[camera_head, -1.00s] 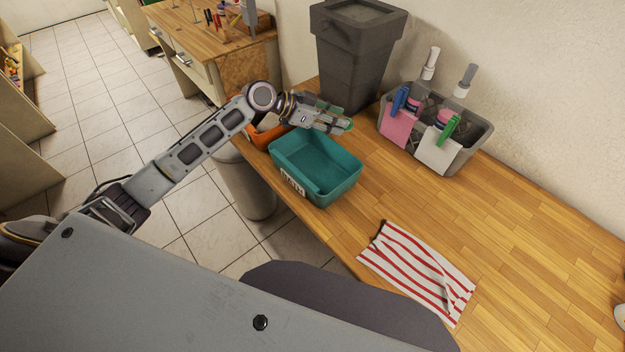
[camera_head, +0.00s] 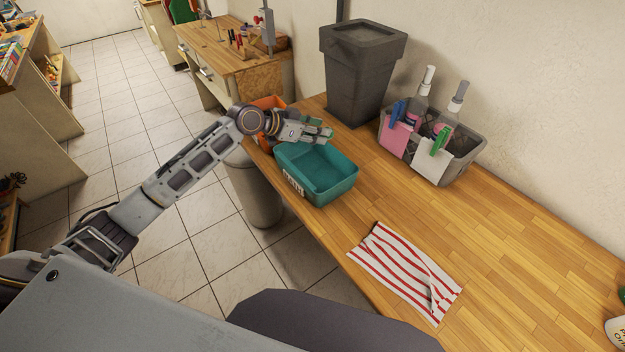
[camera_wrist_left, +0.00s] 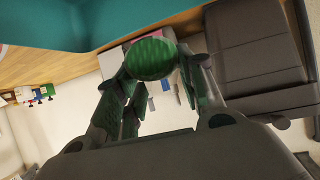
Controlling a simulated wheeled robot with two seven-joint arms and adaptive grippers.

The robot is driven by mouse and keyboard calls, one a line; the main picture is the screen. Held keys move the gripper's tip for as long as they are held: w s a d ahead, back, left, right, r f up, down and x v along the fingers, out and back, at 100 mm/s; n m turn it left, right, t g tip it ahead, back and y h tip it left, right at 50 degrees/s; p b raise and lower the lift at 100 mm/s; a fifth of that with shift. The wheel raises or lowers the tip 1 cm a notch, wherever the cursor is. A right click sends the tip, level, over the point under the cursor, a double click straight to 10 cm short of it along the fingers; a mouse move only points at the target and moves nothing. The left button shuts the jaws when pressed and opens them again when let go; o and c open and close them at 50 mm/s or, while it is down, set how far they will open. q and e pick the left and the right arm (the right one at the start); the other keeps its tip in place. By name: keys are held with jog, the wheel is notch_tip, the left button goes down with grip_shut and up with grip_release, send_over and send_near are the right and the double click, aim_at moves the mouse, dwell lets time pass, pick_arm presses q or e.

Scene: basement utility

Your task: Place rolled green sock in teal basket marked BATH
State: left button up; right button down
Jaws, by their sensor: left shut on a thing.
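The rolled green sock (camera_wrist_left: 150,59) is between the fingers of my left gripper (camera_wrist_left: 148,75) in the left wrist view, and the gripper is shut on it. In the head view my left gripper (camera_head: 318,133) is over the back edge of the teal basket (camera_head: 338,190); the sock is mostly hidden by the fingers there. The basket has a white label (camera_head: 294,184) on its front left side and looks empty. The basket's wall (camera_wrist_left: 75,30) fills the upper left of the left wrist view. My right gripper is not in view.
An orange bin (camera_head: 268,104) stands behind the teal basket. A dark grey bin (camera_head: 360,75) and a grey caddy (camera_head: 462,160) with bottles and cloths stand along the wall. A striped cloth (camera_head: 405,270) lies at the front.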

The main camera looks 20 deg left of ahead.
pick_arm(q)
jog(key=shift+s+a+r+n+t, duration=0.15)
jog(key=shift+s+a+n+t, duration=0.05)
jog(key=shift+a+n+t, duration=0.1)
jog(key=shift+y, duration=0.3)
jog(key=shift+w+a, duration=0.1)
jog(key=shift+w, duration=0.05)
jog(key=shift+w+a+r+n+t+y, duration=0.2)
jog(key=shift+n+t+y, duration=0.1)
jog(key=shift+n, duration=0.2)
jog(key=shift+d+y, duration=0.1)
jog(key=shift+y, duration=0.2)
jog(key=shift+n, duration=0.3)
notch_tip(320, 180, down, 5)
jog(key=shift+f+p, duration=0.2)
jog(key=shift+p, duration=0.25)
jog(key=shift+f, duration=0.45)
